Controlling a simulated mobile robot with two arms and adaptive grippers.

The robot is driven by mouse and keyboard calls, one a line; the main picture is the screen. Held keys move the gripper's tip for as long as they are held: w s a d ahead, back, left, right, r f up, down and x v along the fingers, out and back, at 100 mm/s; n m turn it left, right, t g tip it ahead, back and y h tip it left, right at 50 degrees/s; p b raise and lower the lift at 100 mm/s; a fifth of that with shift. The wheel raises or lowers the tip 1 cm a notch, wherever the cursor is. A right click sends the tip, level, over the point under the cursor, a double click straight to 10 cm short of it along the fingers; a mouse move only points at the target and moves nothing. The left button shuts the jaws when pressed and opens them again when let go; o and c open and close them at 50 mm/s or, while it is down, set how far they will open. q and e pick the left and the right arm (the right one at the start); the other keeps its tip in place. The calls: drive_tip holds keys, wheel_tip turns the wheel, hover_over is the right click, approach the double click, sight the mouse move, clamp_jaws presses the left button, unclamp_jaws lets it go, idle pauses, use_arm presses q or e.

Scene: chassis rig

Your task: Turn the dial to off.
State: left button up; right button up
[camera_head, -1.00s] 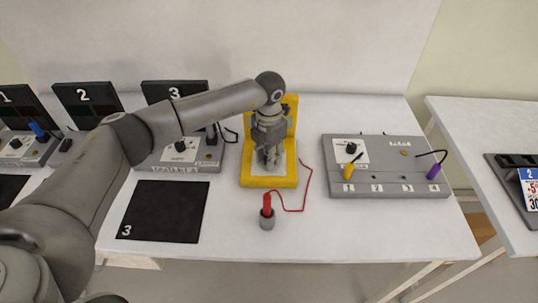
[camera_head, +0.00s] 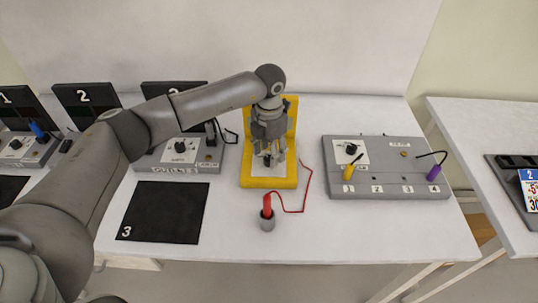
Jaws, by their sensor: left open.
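The yellow-framed device (camera_head: 270,182) stands near the middle of the table, with a pale face and an upright yellow back. My left gripper (camera_head: 268,160) points down over its face, with its fingers spread open. A small dark part shows between the fingertips; it may be the dial, but the gripper hides most of it and its setting cannot be read. I cannot tell whether the fingers touch it. My right gripper is out of view.
A red probe (camera_head: 267,206) stands in a grey holder in front, its red wire running to the device. A grey box (camera_head: 385,190) with a black knob and yellow and purple probes is at right. A black mat (camera_head: 163,212) marked 3 lies at left. The front right table is clear.

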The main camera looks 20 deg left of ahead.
use_arm(q)
wheel_tip(320, 180, up, 10)
idle(0.3)
drive_tip(key=shift+s+d+f, duration=0.1)
idle(0.3)
